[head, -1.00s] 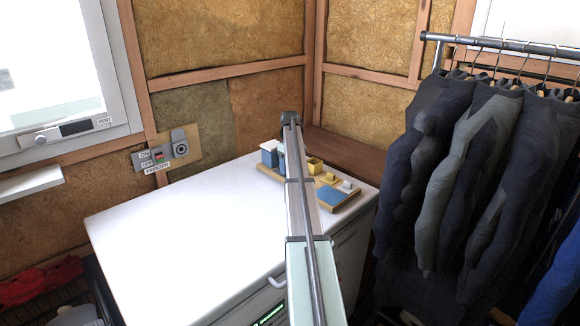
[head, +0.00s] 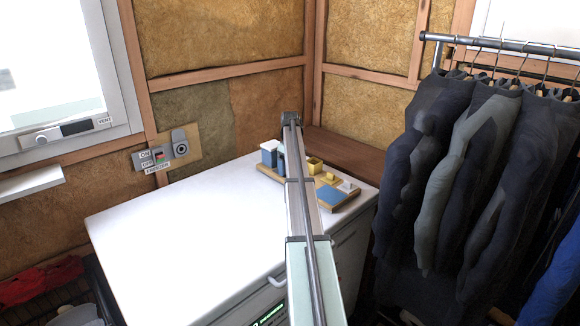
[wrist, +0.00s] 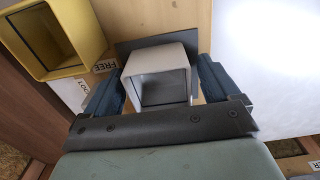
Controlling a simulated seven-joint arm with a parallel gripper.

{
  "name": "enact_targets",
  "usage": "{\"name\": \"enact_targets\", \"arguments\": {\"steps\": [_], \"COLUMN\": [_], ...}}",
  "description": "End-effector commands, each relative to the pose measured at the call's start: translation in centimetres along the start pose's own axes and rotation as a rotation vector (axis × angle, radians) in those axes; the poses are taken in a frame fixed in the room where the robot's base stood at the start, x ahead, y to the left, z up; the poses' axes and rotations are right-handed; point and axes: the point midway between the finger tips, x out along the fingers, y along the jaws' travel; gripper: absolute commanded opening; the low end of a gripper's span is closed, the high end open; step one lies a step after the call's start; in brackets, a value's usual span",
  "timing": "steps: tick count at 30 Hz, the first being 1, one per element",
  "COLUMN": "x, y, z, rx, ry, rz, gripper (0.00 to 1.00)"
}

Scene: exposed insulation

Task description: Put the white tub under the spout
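The white tub (wrist: 160,77), square with a dark inside, sits between the two blue fingers of my gripper (wrist: 163,88) in the wrist view. The fingers are spread, one on each side of the tub; a thin gap shows at the right finger, and contact at the left cannot be told. In the head view, my forearm hides most of the gripper and the tub. I cannot make out a spout in either view.
A yellow tub (wrist: 57,38) stands left of the white one. A blue board with a wooden edge (head: 336,196) lies at the counter's back right, and a white-and-blue box (head: 268,154) stands left of my arm. The white counter (head: 185,230) is clear at left. Dark suits (head: 440,170) hang at right.

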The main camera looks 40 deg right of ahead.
Motion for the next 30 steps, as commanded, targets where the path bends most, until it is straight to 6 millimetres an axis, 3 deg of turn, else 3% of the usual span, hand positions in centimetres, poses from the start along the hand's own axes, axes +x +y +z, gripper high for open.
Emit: {"name": "enact_targets", "arguments": {"steps": [1,11,14,24,30], "x": [1.3,0.7,-0.5,-7.3,-10.5], "y": [-0.4,-0.4,-0.4,-0.1,-0.1], "z": [0.6,0.7,0.6,0.2,0.1], "rx": [0.0,-0.001,-0.001,0.0,0.0], "ry": [-0.018,-0.019,-0.018,-0.011,-0.01], "rz": [-0.011,-0.011,-0.011,-0.007,-0.006], "gripper": [0.91,0.91,0.91,0.91,0.91]}}
